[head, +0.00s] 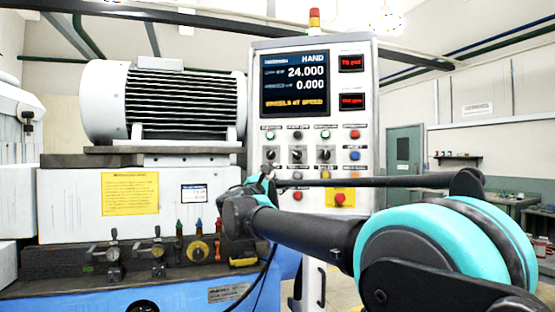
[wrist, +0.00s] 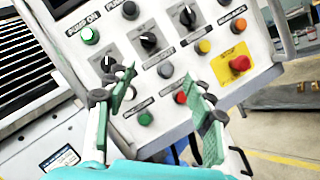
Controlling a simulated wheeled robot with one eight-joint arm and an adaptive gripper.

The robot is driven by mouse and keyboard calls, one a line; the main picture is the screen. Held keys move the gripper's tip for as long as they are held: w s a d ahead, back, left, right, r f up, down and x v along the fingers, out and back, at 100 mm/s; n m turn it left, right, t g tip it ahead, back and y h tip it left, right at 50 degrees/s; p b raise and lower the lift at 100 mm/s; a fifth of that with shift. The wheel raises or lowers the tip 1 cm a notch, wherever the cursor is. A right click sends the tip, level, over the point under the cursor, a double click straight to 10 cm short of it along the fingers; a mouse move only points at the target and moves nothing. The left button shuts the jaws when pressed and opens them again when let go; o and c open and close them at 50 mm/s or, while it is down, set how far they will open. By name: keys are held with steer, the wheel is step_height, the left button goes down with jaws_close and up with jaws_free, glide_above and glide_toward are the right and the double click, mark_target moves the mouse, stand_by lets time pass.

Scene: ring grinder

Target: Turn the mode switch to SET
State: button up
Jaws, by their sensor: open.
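The control panel (head: 312,120) carries a row of three black rotary switches: left (head: 271,154), middle (head: 297,154) and right (head: 323,154). Their labels are too small to read, so I cannot tell which is the mode switch. The screen (head: 294,84) above reads HAND. In the wrist view the three knobs show at left (wrist: 106,63), middle (wrist: 149,42) and right (wrist: 188,15). My gripper (wrist: 158,80) is open and empty in front of the panel, its fingertips below the middle knob in the picture. In the head view my gripper (head: 262,180) is near the panel's lower left.
A red stop button (wrist: 239,63) on a yellow plate sits right of my fingers. Green (wrist: 146,118), red (wrist: 180,97) and yellow (wrist: 204,47) buttons lie close around them. The grinder with its motor (head: 165,105) stands at left. Open floor shows at right.

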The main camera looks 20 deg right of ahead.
steer(key=a+r, duration=0.1)
glide_toward(297, 155)
steer(key=shift+n, duration=0.3)
steer(key=x, duration=0.9)
steer(key=shift+c, duration=0.3)
steer(key=c, duration=1.1)
steer(key=shift+o, duration=0.2)
